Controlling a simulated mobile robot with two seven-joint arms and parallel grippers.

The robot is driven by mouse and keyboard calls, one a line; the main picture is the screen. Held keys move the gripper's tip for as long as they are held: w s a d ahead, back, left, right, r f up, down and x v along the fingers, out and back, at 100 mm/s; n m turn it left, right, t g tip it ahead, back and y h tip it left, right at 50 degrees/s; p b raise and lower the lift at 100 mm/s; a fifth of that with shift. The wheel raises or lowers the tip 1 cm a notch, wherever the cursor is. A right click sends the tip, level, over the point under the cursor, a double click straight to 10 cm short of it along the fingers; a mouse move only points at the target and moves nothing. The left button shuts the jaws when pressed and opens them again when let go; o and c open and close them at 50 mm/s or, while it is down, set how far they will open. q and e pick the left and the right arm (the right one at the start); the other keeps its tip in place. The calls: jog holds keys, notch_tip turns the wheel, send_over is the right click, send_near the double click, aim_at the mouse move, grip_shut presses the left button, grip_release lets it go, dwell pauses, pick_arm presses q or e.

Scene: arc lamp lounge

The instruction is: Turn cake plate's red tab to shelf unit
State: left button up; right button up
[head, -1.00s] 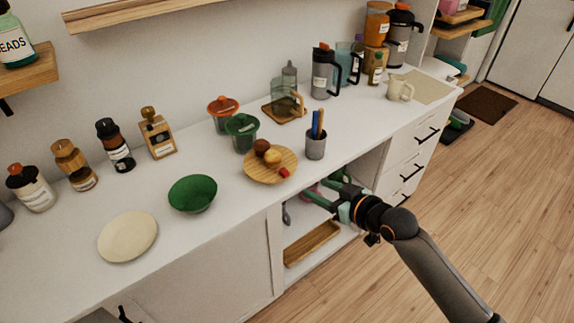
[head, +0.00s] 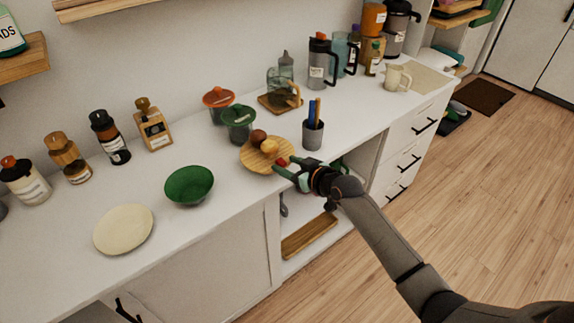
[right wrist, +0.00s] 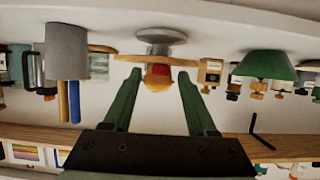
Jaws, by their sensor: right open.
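The cake plate (head: 254,164) is a round wooden plate on the white counter, with a brown and a yellow cake on it. Its red tab (head: 282,161) is at the rim on the right, near the counter's front edge. My right gripper (head: 284,167) is open at the tab. In the right wrist view, which is upside down, the red tab (right wrist: 159,70) shows between the two green fingers; contact cannot be told. An open shelf unit (head: 447,43) stands past the counter's far right end. My left gripper is out of view.
A grey cup with pens (head: 313,137) stands right of the plate, close to my right gripper. A dark green lidded pot (head: 238,125) is behind the plate. A green bowl (head: 189,187) and a cream plate (head: 123,230) are to the left. Bare counter lies between cup and mug (head: 397,77).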

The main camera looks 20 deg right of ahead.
jog(key=shift+w+a+f, duration=0.1)
jog(key=shift+w, duration=0.1)
jog(key=shift+c, duration=0.3)
grip_shut()
dwell(1.1)
